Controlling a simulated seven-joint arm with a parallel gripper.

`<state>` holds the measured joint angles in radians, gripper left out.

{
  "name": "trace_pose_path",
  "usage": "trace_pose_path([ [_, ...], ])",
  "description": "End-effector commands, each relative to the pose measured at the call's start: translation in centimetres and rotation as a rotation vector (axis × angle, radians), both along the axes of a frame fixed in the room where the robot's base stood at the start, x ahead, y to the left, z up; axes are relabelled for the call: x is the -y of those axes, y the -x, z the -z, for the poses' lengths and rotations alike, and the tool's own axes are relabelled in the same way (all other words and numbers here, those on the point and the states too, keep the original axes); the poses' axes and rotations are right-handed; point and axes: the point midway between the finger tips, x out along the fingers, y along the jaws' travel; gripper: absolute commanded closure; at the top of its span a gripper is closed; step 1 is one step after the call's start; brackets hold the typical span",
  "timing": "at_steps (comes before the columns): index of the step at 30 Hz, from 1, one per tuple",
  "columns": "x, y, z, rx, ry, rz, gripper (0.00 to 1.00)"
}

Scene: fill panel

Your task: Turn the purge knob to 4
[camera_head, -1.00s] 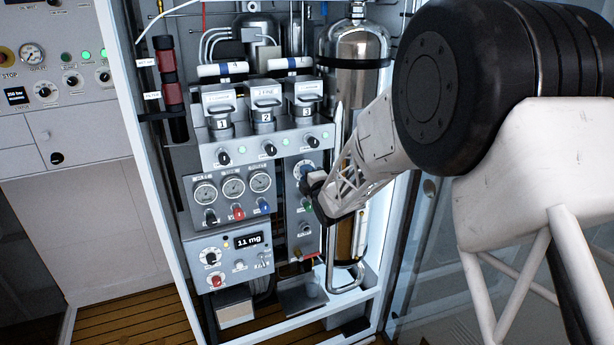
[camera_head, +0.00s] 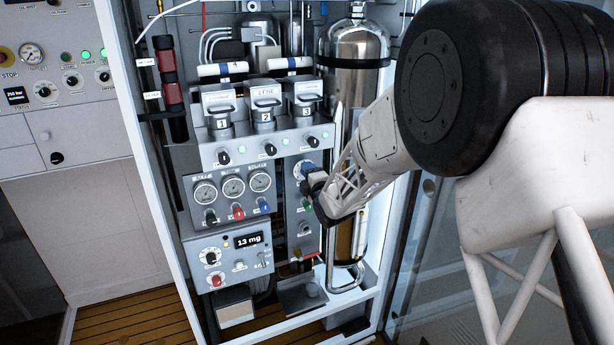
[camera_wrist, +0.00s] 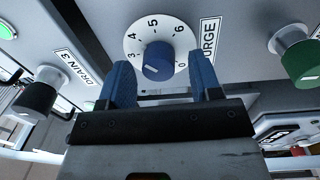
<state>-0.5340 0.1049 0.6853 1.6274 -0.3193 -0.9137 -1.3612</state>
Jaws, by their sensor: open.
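The purge knob (camera_wrist: 158,62) is a round blue knob on a white numbered dial (camera_wrist: 134,42), beside a label ending in "URGE". The numbers 3, 4, 5, 6 and 0 show around it. My gripper (camera_wrist: 162,78) is open, with one blue finger to the left of the knob and one to the right. I cannot tell whether either finger touches it. In the head view my gripper (camera_head: 314,184) is at the panel, just below and in front of the purge dial (camera_head: 300,167), partly hiding it.
A black knob (camera_wrist: 38,95) by the "DRAIN 3" label is left of my gripper in the wrist view. A green knob (camera_wrist: 303,62) is to the right. In the head view a steel cylinder (camera_head: 352,95) stands close behind my arm. A display (camera_head: 249,240) reads 13 mg.

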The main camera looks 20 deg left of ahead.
Motion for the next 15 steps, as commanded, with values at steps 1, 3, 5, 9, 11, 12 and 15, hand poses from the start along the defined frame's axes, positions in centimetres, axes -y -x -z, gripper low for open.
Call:
trace_pose_path([
  [1,0.2,0.2,0.0,0.000,0.000,0.000,0.42],
  [3,0.6,0.5,0.0,0.000,0.000,0.000,0.42],
  [5,0.9,0.9,0.0,0.000,0.000,0.001,0.42],
  [9,1.9,1.9,0.0,0.000,0.000,0.001,0.42],
  [11,2.4,2.3,0.1,0.000,0.000,0.001,0.42],
  [12,2.7,2.7,0.1,0.000,0.000,0.001,0.42],
  [15,3.4,3.4,0.2,0.000,0.000,0.000,0.42],
])
